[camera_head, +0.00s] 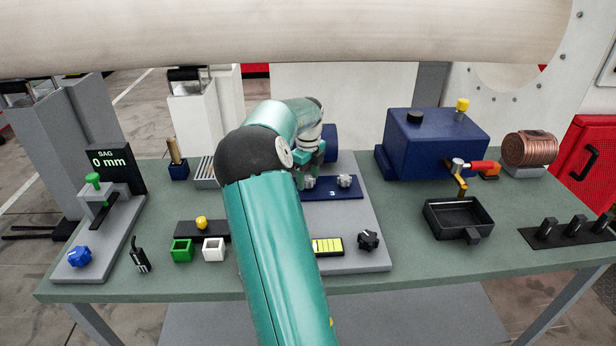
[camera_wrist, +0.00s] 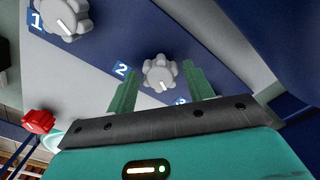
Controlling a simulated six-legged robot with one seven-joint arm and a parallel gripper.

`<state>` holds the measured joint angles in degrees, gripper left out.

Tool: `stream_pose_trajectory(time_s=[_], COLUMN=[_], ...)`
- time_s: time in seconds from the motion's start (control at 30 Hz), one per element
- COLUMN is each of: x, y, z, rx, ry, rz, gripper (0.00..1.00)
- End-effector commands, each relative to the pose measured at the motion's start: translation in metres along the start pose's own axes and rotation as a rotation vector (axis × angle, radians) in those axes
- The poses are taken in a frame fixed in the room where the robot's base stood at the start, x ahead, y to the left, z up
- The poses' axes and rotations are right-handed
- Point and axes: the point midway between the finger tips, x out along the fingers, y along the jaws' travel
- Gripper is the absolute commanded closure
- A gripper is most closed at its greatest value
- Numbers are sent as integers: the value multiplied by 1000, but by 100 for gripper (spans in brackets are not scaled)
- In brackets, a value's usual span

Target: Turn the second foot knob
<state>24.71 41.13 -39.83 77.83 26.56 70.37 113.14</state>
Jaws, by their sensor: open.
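The second foot knob (camera_wrist: 160,74), grey and lobed with a white pointer line, sits on a blue plate beside a label "2" in the wrist view. My gripper (camera_wrist: 161,82) is open, with one green finger on each side of this knob; I cannot tell whether they touch it. In the head view my gripper (camera_head: 312,158) is low over the blue plate (camera_head: 330,194), with a grey knob (camera_head: 308,182) just below it. My arm hides part of the plate there.
Another grey knob (camera_wrist: 65,16) sits beside label "1", and a red knob (camera_wrist: 38,121) is at the left. In the head view a further grey knob (camera_head: 344,181) stands right of my gripper. A dark blue box (camera_head: 435,145) and black tray (camera_head: 459,218) stand further right.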

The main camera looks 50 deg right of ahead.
Motion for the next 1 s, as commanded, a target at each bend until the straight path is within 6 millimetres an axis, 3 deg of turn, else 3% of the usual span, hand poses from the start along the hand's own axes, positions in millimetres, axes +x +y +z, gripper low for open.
stream_pose_trajectory(time_s=[0.23,0.47,1.0], x=[1,0,0], y=[0,0,0], z=[0,0,-1], rx=[0,0,-126], ry=[0,0,-1], rz=[0,0,0], gripper=[48,93,93])
